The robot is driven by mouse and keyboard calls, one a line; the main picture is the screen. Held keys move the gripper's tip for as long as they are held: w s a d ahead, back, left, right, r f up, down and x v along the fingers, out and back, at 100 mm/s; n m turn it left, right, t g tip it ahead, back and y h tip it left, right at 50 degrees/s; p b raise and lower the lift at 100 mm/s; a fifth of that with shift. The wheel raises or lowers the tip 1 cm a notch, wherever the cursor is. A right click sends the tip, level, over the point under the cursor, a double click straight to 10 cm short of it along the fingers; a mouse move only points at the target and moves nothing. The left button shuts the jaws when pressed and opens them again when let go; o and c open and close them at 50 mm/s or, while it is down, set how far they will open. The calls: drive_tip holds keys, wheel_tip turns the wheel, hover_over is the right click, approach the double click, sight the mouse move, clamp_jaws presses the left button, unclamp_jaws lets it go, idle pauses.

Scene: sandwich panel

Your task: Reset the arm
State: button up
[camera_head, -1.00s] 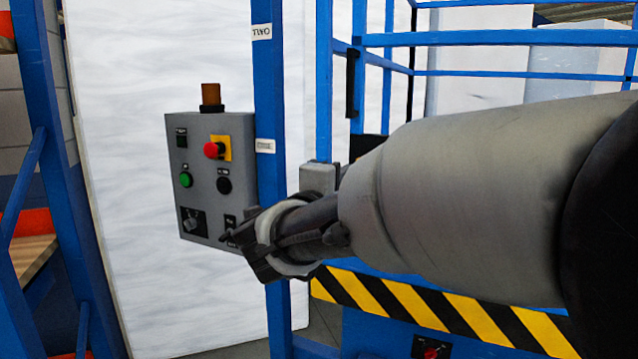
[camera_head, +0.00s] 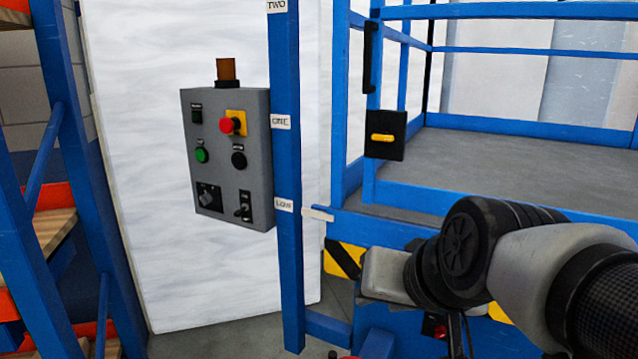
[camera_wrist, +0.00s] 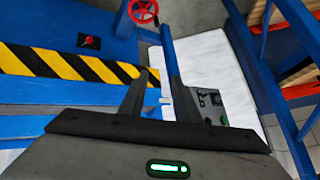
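My arm (camera_head: 580,270) reaches in from the right edge of the head view, low in front of the blue platform frame. Its fingers cannot be made out there. In the wrist view my gripper (camera_wrist: 161,78) shows two dark fingers standing apart with nothing between them. A grey control box (camera_head: 228,180) hangs left of a blue post (camera_head: 288,245). It carries a red button (camera_head: 227,126), a green button (camera_head: 202,155), a black button, a knob and a switch (camera_head: 242,206).
A blue railed platform (camera_head: 520,165) with a yellow-handled latch (camera_head: 382,138) stands behind my arm. A black-yellow striped edge (camera_wrist: 60,65) and a red handwheel (camera_wrist: 143,11) show in the wrist view. Blue shelving (camera_head: 75,180) stands at the left. A white panel (camera_head: 150,240) stands behind the box.

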drive_tip(key=s+d+f+n+g+h, duration=0.1)
drive_tip(key=s+d+f+g+h, duration=0.15)
drive_tip(key=s+d+f, duration=0.35)
wheel_tip(320, 180, up, 26)
drive_tip(key=s+p, duration=0.1)
drive_tip(key=p, duration=2.2)
drive_tip(key=shift+s+a+f+p, duration=0.2)
drive_tip(key=shift+s+a+p, duration=0.15)
drive_tip(key=shift+a+p, duration=0.1)
drive_tip(key=shift+y, duration=0.25)
drive_tip(key=shift+o, duration=0.2)
